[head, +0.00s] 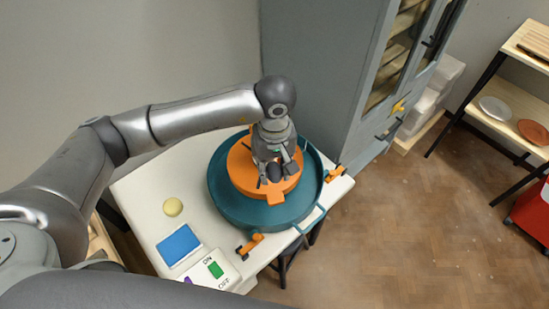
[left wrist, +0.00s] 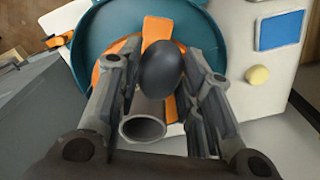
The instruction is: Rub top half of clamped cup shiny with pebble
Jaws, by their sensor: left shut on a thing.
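My left gripper (head: 272,172) is over the orange wheel head (head: 241,168) inside the teal round basin (head: 222,203). In the left wrist view its fingers (left wrist: 163,85) are shut on a dark grey, egg-shaped pebble (left wrist: 163,68). A grey hollow cup (left wrist: 143,122) shows just below the pebble in that view, its open rim facing the camera. Orange clamp pieces (left wrist: 156,32) show behind the pebble. I cannot tell whether pebble and cup touch. In the head view the gripper hides most of the cup. My right gripper is not in view.
The white table (head: 135,190) carries a yellow round sponge (head: 173,207), a blue pad (head: 178,244) and an ON/OFF switch box (head: 212,270). A grey cabinet (head: 318,75) stands close behind. Open floor lies to the right.

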